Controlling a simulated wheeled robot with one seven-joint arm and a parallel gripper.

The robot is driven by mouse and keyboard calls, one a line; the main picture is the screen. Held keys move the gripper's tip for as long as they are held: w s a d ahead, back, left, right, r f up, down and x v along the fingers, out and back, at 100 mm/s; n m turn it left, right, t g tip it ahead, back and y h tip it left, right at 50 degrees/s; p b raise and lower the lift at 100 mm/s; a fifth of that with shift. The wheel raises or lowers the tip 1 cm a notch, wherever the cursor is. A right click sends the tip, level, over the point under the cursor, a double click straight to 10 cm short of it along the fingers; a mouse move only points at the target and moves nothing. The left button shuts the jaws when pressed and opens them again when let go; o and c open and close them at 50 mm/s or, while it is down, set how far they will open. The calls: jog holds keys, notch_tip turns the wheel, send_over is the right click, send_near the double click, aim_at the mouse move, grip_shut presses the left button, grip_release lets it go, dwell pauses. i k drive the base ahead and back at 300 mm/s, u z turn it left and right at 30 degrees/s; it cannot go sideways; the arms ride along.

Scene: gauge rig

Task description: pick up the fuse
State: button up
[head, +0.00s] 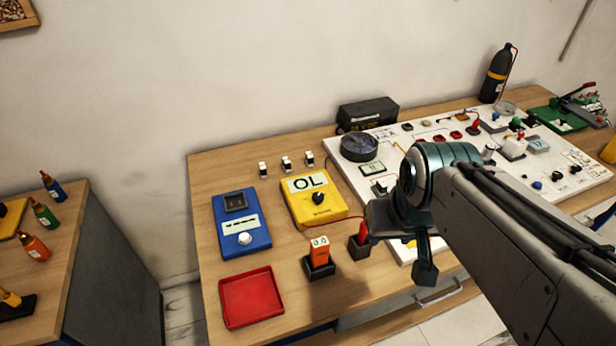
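No thing in the head view is labelled as the fuse, and I cannot tell for sure which one it is. Several small white-and-black pieces (286,163) stand in a row at the back of the wooden table; they are too small to identify. An orange block marked with digits (320,250) stands upright in a black holder (319,269) near the front.
A yellow meter reading OL (316,199), a blue device (241,221) and a red tray (252,298), empty, sit on the left. A red probe (362,233) stands in a black holder. The white board (400,141) carries several knobs. Bare wood lies around the row.

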aim_at(380, 187)
jog(key=z, duration=0.05)
jog(key=k, duration=0.5)
jog(key=z, duration=1.6)
jog(key=i, duration=1.15)
jog(key=u, duration=2.8)
